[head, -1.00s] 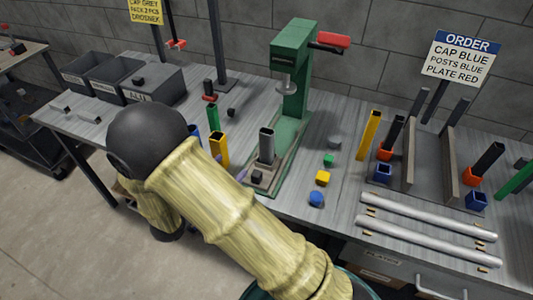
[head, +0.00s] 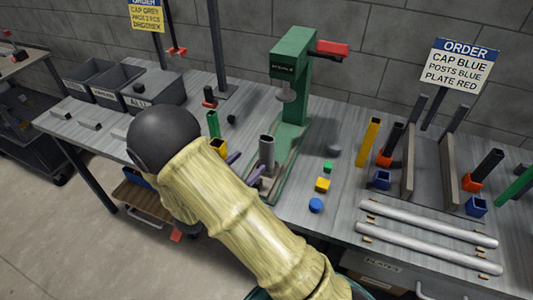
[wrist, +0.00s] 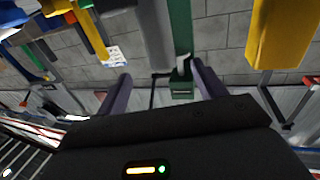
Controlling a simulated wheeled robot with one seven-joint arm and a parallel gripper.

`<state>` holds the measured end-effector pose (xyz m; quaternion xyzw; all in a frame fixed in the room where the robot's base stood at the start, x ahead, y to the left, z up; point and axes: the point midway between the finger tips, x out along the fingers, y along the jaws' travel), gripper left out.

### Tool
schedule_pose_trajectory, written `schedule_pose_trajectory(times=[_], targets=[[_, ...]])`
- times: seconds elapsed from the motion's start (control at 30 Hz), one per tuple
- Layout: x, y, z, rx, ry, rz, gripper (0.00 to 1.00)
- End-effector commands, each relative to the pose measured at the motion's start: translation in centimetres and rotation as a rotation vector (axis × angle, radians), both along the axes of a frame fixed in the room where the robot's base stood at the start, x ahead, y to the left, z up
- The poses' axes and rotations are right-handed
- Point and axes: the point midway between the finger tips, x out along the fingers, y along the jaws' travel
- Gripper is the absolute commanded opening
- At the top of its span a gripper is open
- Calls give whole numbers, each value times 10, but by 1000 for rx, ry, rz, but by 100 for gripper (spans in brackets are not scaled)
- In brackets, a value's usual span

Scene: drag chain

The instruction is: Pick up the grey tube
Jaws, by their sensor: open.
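The grey tube (head: 267,150) stands upright on the base of the green press (head: 290,95) in the head view. My gripper (head: 246,166) is open, with two purple fingers just left of and in front of the tube. In the wrist view, which is upside down, the grey tube (wrist: 153,35) shows beyond my open gripper (wrist: 162,80), between the lines of its fingers. I see no contact between fingers and tube. My arm hides part of the table in front of the press.
A yellow tube (head: 217,147) and a green tube (head: 213,123) stand left of the press. The yellow one shows close by in the wrist view (wrist: 280,35). Small yellow (head: 322,185) and blue (head: 315,205) caps lie to the right. Grey bins (head: 150,90) stand at the back left.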

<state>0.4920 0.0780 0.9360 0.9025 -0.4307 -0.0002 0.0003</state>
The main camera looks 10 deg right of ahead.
Motion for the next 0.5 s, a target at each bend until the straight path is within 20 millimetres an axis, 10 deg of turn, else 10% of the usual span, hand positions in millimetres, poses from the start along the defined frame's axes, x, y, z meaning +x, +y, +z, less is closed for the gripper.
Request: schedule_pose_trajectory(times=[0.5], targets=[[30, -36, 0, 0, 0, 0, 69]])
